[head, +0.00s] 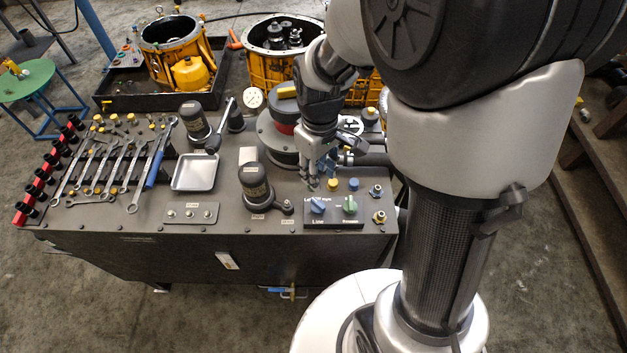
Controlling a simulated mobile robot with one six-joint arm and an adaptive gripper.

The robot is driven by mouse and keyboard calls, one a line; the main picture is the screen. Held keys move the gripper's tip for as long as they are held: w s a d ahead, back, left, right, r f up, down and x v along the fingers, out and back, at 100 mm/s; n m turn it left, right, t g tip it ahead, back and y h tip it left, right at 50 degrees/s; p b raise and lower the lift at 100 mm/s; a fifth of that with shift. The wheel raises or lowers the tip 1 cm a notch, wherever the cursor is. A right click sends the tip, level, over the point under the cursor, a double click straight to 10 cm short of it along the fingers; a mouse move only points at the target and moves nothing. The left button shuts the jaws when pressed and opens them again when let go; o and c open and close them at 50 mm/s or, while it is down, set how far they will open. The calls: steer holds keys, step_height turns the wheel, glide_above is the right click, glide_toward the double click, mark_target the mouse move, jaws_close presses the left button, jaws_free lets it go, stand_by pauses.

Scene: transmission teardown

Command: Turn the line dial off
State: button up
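The line dial is a blue knob (318,205) on the left of a small black control panel (334,223) at the bench's front right. The word "Line" shows below it. A green dial (350,204) sits to its right on the same panel. My gripper (313,184) points down just above and behind the blue dial, apparently not touching it. Its fingers are small and overlap in this view, so I cannot tell how far apart they are. No held object shows.
A dark bottle-shaped part (256,187) stands left of the panel. Yellow (333,184) and blue buttons and brass fittings (379,217) lie around it. A round housing (275,137) is behind. Wrenches (120,160) and a white tray (195,172) are at left.

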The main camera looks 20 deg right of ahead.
mark_target(318, 202)
step_height(318, 202, down, 13)
steer(key=b, duration=0.3)
steer(key=shift+r+b, duration=0.1)
steer(key=shift+b, duration=0.2)
steer(key=shift+c, duration=0.3)
jaws_close()
